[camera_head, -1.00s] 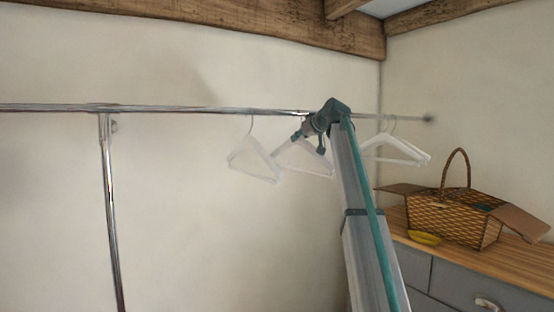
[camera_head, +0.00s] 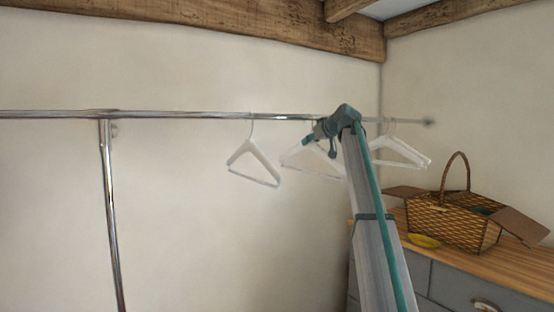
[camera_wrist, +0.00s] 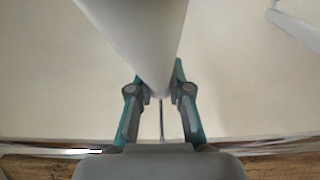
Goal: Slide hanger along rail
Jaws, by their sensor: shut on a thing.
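A metal rail (camera_head: 205,115) runs across the wall. White hangers hang from it: one on the left (camera_head: 254,163), one in the middle (camera_head: 309,158) beside my gripper, and at least one on the right (camera_head: 401,150), partly behind my arm. My gripper (camera_head: 308,141) is at the middle hanger, just below the rail. In the wrist view my gripper (camera_wrist: 160,100) has its two fingers closed on the thin metal hook of the middle hanger (camera_wrist: 140,35). In the head view my arm hides part of that hanger and the rail behind.
A chrome post (camera_head: 110,215) supports the rail on the left. A wicker basket (camera_head: 450,220) and a yellow dish (camera_head: 424,241) stand on a wooden-topped dresser (camera_head: 480,265) at the right. The rail is clear between the post and the left hanger.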

